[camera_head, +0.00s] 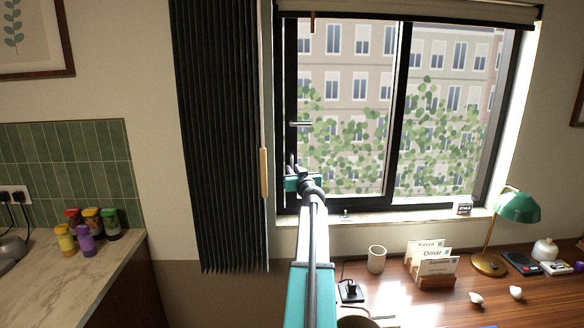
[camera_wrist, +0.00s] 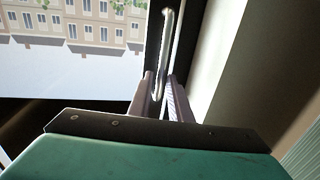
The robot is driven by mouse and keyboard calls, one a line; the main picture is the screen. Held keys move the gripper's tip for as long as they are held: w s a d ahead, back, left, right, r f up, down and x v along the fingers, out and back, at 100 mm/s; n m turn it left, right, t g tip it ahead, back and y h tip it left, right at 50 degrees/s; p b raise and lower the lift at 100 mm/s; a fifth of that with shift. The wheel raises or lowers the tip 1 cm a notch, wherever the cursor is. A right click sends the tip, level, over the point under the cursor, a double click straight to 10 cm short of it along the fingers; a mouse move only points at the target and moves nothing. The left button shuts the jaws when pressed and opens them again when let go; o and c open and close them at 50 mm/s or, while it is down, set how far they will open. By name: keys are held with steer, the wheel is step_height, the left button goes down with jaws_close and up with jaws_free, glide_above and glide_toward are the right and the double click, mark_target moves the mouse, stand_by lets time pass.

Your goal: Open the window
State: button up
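The window (camera_head: 401,110) has a dark frame and two glass panes, and it looks shut. A silvery handle (camera_head: 300,124) lies level on the left pane's left frame. My gripper (camera_head: 291,163) is in front of that frame, below the handle in the picture. In the wrist view, a bright metal bar (camera_wrist: 169,35) runs beside the dark frame, with its near end between the two fingers of my gripper (camera_wrist: 161,85). I cannot tell whether the fingers press on the bar, or whether it is the same handle.
A dark pleated curtain (camera_head: 218,140) hangs left of the window. The sill (camera_head: 385,216) is mostly clear. Below it, the desk (camera_head: 430,310) holds a cup (camera_head: 376,259), a letter rack (camera_head: 436,281) and a green lamp (camera_head: 517,206). A counter with spice jars (camera_head: 85,240) stands left.

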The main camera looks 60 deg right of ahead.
steer(key=shift+p+x, duration=0.35)
steer(key=shift+x, duration=1.05)
jaws_close()
